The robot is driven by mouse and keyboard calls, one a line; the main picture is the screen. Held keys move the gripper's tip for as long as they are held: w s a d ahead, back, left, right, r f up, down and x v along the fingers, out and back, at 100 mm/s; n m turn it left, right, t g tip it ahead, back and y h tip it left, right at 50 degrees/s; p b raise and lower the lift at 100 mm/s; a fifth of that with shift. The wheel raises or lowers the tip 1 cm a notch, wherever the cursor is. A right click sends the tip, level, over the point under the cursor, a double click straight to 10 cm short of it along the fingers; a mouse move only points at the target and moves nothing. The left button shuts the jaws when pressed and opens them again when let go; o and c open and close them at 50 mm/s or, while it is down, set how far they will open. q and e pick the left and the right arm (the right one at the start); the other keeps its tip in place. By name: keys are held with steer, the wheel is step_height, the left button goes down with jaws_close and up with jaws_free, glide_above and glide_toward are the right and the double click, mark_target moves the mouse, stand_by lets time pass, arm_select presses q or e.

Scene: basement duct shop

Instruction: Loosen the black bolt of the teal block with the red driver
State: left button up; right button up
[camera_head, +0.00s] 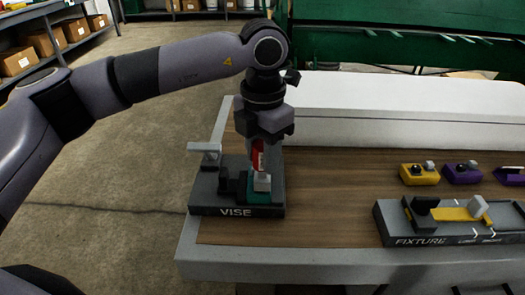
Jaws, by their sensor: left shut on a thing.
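My left gripper (262,148) points straight down over the vise (207,197) and is shut on the red driver (257,158). The driver is upright, and its pale lower end (262,183) is right over the teal block (264,198), apparently meeting its top. The teal block sits in the vise, beside a dark jaw. Its black bolt cannot be made out, as the driver covers that spot. My right gripper is not in view.
A fixture (415,236) with a yellow strip stands at the right. Behind it sit a yellow block (418,178) and a purple block (461,176). The wooden tabletop (335,205) between vise and fixture is clear. A white raised ledge (400,133) runs along the back.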

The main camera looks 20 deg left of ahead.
arm_select(q)
steer(key=n, duration=0.3)
steer(key=shift+b, duration=0.3)
steer(key=shift+n, duration=0.3)
steer(key=shift+n, duration=1.6)
steer(key=shift+b, duration=0.3)
steer(key=n, duration=0.3)
steer(key=shift+n, duration=0.3)
